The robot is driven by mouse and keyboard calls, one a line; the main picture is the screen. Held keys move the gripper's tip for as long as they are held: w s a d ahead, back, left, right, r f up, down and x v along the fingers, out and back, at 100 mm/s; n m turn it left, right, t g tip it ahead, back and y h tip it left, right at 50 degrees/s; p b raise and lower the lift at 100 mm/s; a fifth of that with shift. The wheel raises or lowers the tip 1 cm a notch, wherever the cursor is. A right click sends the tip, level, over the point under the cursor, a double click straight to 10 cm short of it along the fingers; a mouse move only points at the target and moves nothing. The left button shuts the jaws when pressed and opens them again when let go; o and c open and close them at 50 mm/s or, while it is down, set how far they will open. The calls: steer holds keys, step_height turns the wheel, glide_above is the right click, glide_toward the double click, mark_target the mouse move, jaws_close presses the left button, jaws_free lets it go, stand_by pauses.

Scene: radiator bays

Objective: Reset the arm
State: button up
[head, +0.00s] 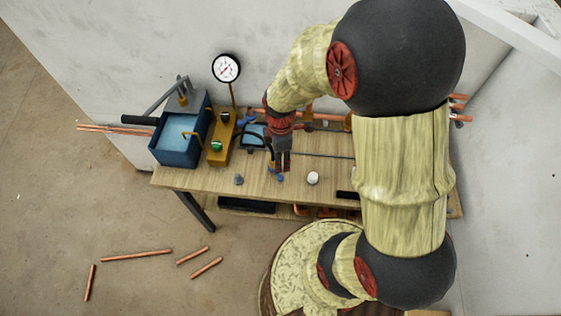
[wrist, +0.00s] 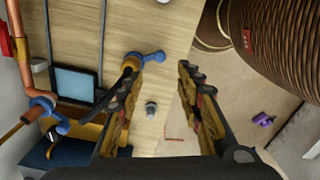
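My gripper (head: 281,162) hangs above the wooden workbench (head: 195,178), on the end of my arm that arches in from the right. In the wrist view my gripper (wrist: 160,72) has its two fingers well apart, with nothing held between them. A blue-handled fitting (wrist: 145,57) shows by the left fingertip, and in the head view the blue piece (head: 278,177) is just below the fingertips. I cannot tell whether they touch. A small grey part (wrist: 151,108) appears in the gap between the fingers, lower down on the bench.
A blue water tub (head: 168,150) and a yellow stand with a pressure gauge (head: 227,68) are at the bench's left. A white cylinder (head: 313,178) stands right of my gripper. Copper pipes run along the wall behind. Loose copper pipes (head: 136,256) lie on the floor.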

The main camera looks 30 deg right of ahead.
stand_by(0.6)
steer(key=s+a+r+m+t+b, duration=0.1)
steer(key=s+r+m+t+b, duration=0.1)
steer(key=r, duration=0.5)
steer(key=s+a+r+m+t+b, duration=0.1)
steer(key=s+a+r+m+b, duration=0.1)
steer(key=s+r+m, duration=0.3)
steer(key=s+a+r+m+t+b, duration=0.1)
steer(key=s+a+r+m+t, duration=0.1)
steer(key=r+m, duration=0.5)
step_height(320, 180, up, 3)
steer(key=shift+s+a+f+t+b, duration=0.1)
steer(key=shift+s+a+t+b, duration=0.25)
steer(key=shift+s, duration=0.45)
steer(key=shift+d, duration=0.1)
steer(key=shift+d, duration=0.1)
